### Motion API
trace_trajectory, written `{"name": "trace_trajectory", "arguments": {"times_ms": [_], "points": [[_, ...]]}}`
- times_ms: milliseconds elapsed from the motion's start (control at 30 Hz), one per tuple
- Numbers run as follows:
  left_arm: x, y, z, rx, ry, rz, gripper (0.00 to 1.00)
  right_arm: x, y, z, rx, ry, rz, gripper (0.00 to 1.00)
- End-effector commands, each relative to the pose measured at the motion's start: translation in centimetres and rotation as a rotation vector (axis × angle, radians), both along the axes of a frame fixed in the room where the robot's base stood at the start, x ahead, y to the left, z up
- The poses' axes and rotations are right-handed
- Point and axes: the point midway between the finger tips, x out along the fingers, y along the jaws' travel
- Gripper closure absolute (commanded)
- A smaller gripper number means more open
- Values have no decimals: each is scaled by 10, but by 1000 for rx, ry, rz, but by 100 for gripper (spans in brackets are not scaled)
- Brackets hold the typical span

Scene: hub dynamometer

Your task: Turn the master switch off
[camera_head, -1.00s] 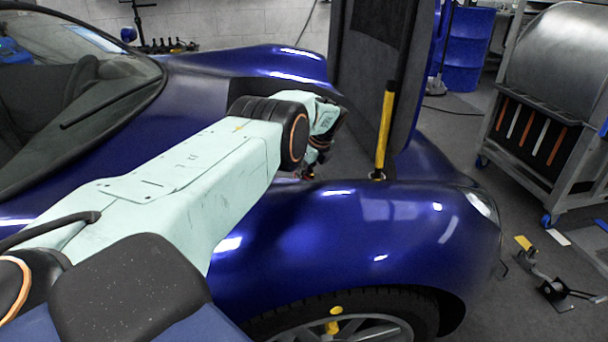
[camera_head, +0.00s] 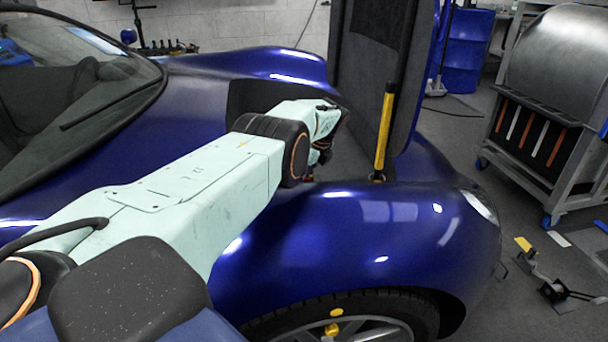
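My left arm reaches from the lower left over the fender of a blue car (camera_head: 345,235). Its end dips into the open front compartment (camera_head: 345,165), behind the fender. My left gripper (camera_head: 318,165) shows only as a small dark part there, mostly hidden by the arm and the fender edge, so its fingers cannot be made out. A small reddish-orange spot shows beside it, too small to identify. The master switch cannot be made out. My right gripper is not in view.
A yellow and black strut (camera_head: 384,132) stands right of my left gripper, by the raised dark lid (camera_head: 368,70). A grey metal cart (camera_head: 555,110) stands at the right. A blue barrel (camera_head: 466,50) is behind. A small yellow-ended device (camera_head: 550,288) lies on the floor.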

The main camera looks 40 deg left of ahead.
Motion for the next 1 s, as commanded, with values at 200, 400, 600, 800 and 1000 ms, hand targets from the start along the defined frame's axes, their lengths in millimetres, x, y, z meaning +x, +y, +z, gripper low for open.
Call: {"name": "trace_trajectory", "arguments": {"times_ms": [200, 400, 600, 800, 1000], "points": [[0, 0, 0, 0, -1, 0, 64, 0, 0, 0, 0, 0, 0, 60], [0, 0, 0, 0, -1, 0, 64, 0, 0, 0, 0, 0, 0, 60], [1, -2, 6, 0, -2, 0, 64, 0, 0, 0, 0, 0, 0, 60], [1, -9, 22, -2, -1, 1, 64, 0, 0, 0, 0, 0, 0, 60], [1, -20, 50, -1, -3, -3, 64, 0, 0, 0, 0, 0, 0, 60]]}}
